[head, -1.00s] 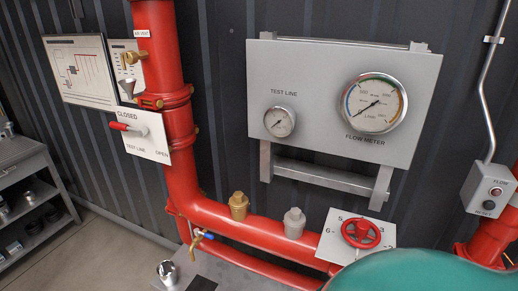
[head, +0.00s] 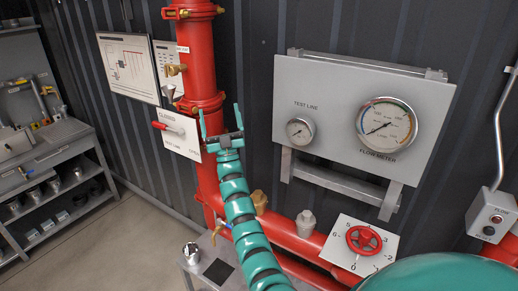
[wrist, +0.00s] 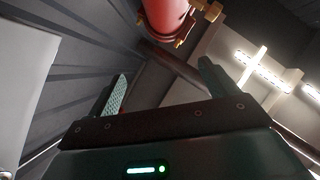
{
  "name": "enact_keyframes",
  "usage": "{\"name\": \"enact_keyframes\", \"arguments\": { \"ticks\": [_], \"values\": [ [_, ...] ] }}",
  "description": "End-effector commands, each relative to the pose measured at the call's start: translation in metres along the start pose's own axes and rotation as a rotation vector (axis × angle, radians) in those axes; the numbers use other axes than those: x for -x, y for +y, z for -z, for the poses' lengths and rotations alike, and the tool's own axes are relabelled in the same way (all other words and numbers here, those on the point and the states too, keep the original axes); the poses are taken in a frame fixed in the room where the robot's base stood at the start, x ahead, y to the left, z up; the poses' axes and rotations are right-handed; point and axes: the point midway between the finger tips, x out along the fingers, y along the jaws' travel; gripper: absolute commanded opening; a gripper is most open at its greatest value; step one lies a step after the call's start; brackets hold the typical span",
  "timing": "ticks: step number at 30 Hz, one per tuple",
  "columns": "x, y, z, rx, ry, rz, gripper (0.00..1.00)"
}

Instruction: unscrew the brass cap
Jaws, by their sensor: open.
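The brass cap (head: 260,202) sits upright on the low red pipe (head: 283,232) in the head view, just right of my arm, which hides part of it. My gripper (head: 220,112) is up and to the left of the cap, in front of the upright red pipe. Its fingers point upward, spread apart with nothing between them. In the wrist view my gripper (wrist: 163,75) is open and empty, facing the upper wall and ceiling lights. The brass cap does not show in the wrist view.
A grey cap (head: 305,222) stands on the same pipe, right of the brass one. A red handwheel (head: 363,240) is farther right. A red lever (head: 160,126) on a white plate is close left of my gripper. The gauge panel (head: 360,110) is behind. A small table (head: 196,266) stands below.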

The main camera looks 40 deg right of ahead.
Motion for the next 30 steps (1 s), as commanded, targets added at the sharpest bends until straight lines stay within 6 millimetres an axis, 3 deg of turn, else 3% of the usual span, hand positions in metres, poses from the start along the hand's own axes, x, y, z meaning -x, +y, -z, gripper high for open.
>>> {"name": "enact_keyframes", "arguments": {
  "ticks": [1,6,11,14,17,22,27,30],
  "values": [
    [-0.037,0.012,0.001,0.018,-0.018,-0.007,0.85],
    [-0.128,0.046,-0.002,0.071,-0.101,-0.022,0.85],
    [-0.202,0.079,0.0,0.116,-0.189,-0.035,0.85],
    [-0.226,0.095,-0.025,0.15,-0.338,-0.03,0.85],
    [-0.213,0.099,-0.071,0.176,-0.539,-0.006,0.85],
    [-0.169,0.103,-0.141,0.216,-0.905,0.056,0.85],
    [-0.096,0.108,-0.188,0.242,-1.313,0.151,0.85],
    [-0.047,0.109,-0.198,0.243,-1.552,0.22,0.85]
  ]
}}
